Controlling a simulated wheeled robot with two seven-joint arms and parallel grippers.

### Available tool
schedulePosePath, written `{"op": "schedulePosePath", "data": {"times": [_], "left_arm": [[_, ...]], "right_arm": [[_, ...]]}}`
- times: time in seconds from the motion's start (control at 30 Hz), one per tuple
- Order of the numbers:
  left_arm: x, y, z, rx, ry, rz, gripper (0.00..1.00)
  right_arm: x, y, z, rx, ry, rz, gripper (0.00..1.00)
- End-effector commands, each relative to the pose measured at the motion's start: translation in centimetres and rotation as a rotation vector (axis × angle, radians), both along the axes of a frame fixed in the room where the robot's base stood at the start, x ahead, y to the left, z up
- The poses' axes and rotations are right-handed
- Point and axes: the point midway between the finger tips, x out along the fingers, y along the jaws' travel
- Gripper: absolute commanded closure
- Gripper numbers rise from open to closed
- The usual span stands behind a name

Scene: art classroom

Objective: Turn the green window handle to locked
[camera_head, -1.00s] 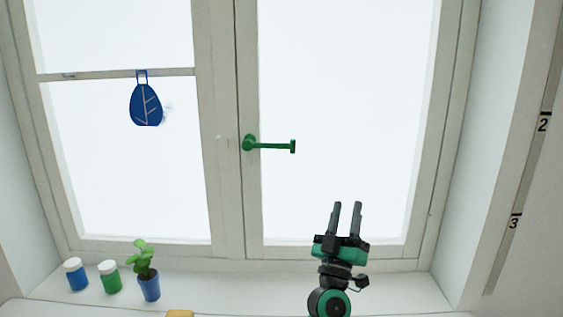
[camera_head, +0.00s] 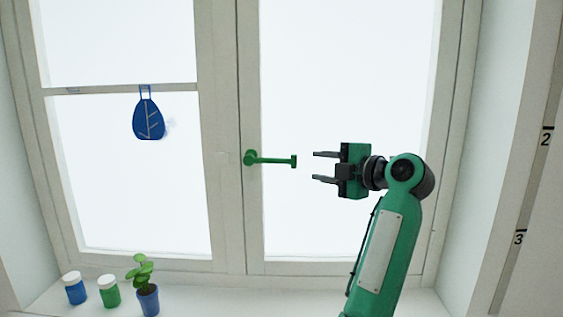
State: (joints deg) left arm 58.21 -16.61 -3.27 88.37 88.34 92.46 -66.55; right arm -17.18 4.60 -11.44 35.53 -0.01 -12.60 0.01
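The green window handle (camera_head: 272,160) sticks out to the right, about level, from its round base on the middle frame of the window. Its free end has a short crosspiece. I see a gap between the fingertips and the handle's end; the distance in depth is hard to tell.
A blue jar (camera_head: 75,290), a green jar (camera_head: 109,293) and a potted plant (camera_head: 147,298) stand on the sill (camera_head: 200,297) at lower left. The space around the handle is clear.

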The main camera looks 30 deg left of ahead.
Motion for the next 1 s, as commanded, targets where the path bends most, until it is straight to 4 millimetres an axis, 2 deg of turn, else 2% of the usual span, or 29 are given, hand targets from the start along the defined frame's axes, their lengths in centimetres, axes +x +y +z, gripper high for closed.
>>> {"op": "schedulePosePath", "data": {"times": [0.17,0.6,0.8,1.0], "left_arm": [[0.4,2.0,0.0,0.0,0.003,0.005,0.64],[2.4,10.5,-1.0,0.002,0.002,0.005,0.64],[2.9,12.7,-1.4,0.003,0.001,0.003,0.64],[3.0,13.3,-1.7,0.001,-0.001,0.001,0.64]], "right_arm": [[0.0,0.0,1.0,0.0,0.0,0.0,1.0],[0.0,0.1,4.2,0.001,0.0,0.0,1.0],[-0.1,0.1,4.9,0.001,0.0,0.0,1.0],[-0.1,0.1,5.0,0.001,0.001,0.0,1.0]]}}
